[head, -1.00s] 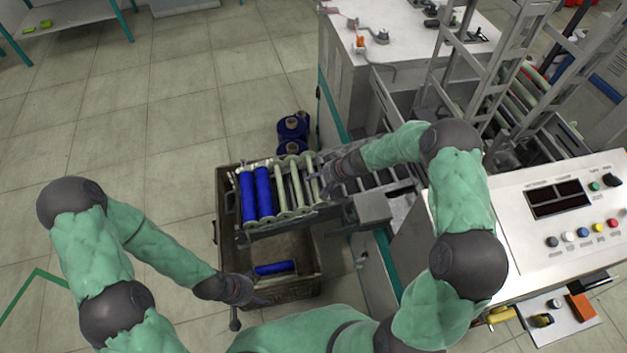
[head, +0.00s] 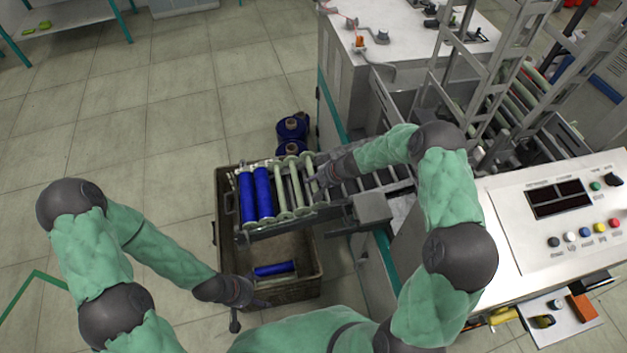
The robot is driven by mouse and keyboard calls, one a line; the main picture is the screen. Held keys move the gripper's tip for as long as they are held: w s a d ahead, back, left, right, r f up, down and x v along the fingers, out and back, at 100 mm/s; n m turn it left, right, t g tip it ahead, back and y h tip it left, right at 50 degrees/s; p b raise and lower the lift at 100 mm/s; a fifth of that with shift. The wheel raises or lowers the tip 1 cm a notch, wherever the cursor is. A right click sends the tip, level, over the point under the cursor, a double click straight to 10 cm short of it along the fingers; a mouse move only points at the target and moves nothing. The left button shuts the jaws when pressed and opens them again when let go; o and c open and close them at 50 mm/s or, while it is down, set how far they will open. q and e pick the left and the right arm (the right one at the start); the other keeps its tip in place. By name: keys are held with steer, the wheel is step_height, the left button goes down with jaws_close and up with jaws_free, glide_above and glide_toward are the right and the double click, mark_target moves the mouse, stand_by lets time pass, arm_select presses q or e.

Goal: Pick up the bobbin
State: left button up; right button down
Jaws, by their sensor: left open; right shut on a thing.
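Several bobbins lie side by side on a rack (head: 285,228) above a bin. Two are wound with blue (head: 264,192), and pale empty bobbins (head: 296,186) lie to their right. Another blue bobbin (head: 274,268) lies in the bin. My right gripper (head: 318,184) is at the right end of the row, shut on a pale bobbin (head: 309,176); its fingers are small and partly unclear in the head view. My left gripper (head: 258,303) is open and empty, over the near edge of the bin.
The brown bin (head: 226,180) stands on the tiled floor beside the winding machine (head: 345,90). Blue spools (head: 291,128) stand behind the bin. A control panel (head: 560,210) with coloured buttons is at the right.

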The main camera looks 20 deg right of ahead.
step_height(320, 180, up, 10)
steer(key=p, duration=0.3)
stand_by(1.3)
steer(key=s+r+n+g+y, duration=0.1)
steer(key=s+r+n, duration=0.2)
steer(key=s, duration=1)
steer(key=shift+s+d+r+g, duration=0.15)
steer(key=shift+s+r+g, duration=0.2)
steer(key=shift+r, duration=0.75)
